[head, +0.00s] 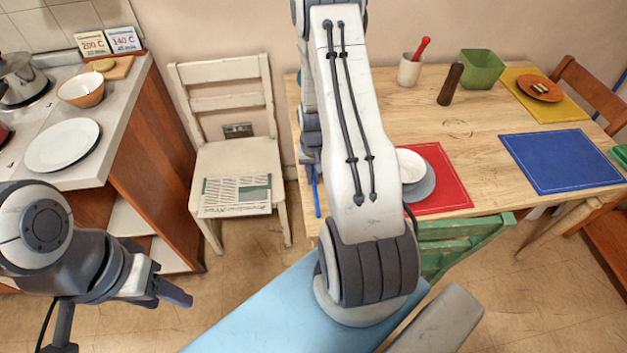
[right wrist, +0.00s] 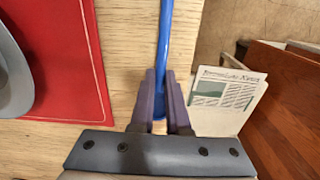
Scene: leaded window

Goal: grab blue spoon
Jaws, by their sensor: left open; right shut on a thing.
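The blue spoon (right wrist: 166,35) is held between the purple fingers of my right gripper (right wrist: 160,78) in the right wrist view. Its shaft runs up out of the picture, and its lower part shows between the fingers. In the head view, the blue spoon (head: 316,192) shows as a thin blue strip at the table's left edge. My right gripper (head: 309,168) there is mostly hidden behind my own arm. My left gripper (head: 170,294) is open and empty at the lower left, over the floor, away from the spoon.
The wooden table (head: 440,115) bears a red mat (head: 446,185) with a grey plate and white bowl, a blue mat (head: 562,160) and a green bowl (head: 481,69). A white chair (head: 233,160) with a newspaper stands left of it. A green chair (head: 460,235) is in front.

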